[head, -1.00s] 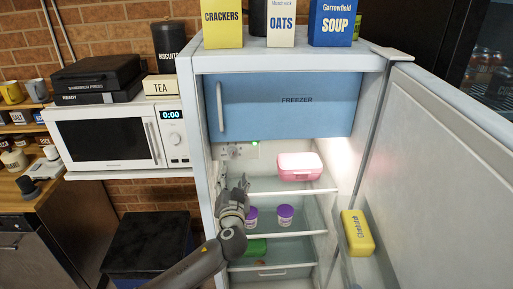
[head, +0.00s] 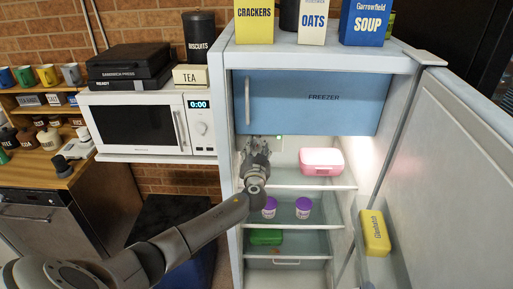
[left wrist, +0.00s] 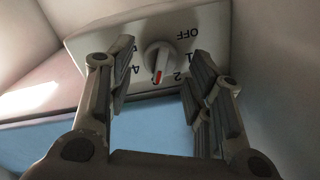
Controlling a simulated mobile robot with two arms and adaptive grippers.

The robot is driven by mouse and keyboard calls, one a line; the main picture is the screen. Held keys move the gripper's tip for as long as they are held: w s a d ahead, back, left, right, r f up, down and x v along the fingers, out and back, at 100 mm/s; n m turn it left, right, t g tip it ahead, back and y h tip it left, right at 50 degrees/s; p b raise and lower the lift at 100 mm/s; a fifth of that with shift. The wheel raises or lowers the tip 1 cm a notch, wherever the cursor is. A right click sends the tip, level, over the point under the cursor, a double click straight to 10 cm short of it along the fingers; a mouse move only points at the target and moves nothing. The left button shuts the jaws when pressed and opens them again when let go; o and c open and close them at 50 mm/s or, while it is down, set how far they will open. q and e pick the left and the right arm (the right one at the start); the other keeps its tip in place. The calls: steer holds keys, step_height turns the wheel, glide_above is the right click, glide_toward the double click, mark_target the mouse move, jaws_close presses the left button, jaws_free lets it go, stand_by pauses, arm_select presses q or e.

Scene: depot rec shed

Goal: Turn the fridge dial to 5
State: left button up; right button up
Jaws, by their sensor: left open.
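The fridge dial (left wrist: 160,57) is a round pale knob with a red mark on a white panel (left wrist: 90,40). The mark points down in the wrist view, past the 2 and short of the 4, around where 3 belongs. OFF, 1, 2 and 4 are readable; the figure beyond 4 is partly covered by a finger. My left gripper (left wrist: 160,76) is open, its fingers on either side of the knob with gaps visible. In the head view my left gripper (head: 257,146) is just below the freezer door and hides the dial. My right gripper is not in view.
The blue freezer door (head: 310,103) is shut above. A pink box (head: 321,161) sits right of my gripper on the shelf, with purple-lidded tubs (head: 303,209) below. The open fridge door (head: 450,160) is at right, the microwave (head: 135,128) at left.

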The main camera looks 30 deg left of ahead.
arm_select(q)
steer(key=shift+w, duration=0.1)
jaws_close()
stand_by(0.3)
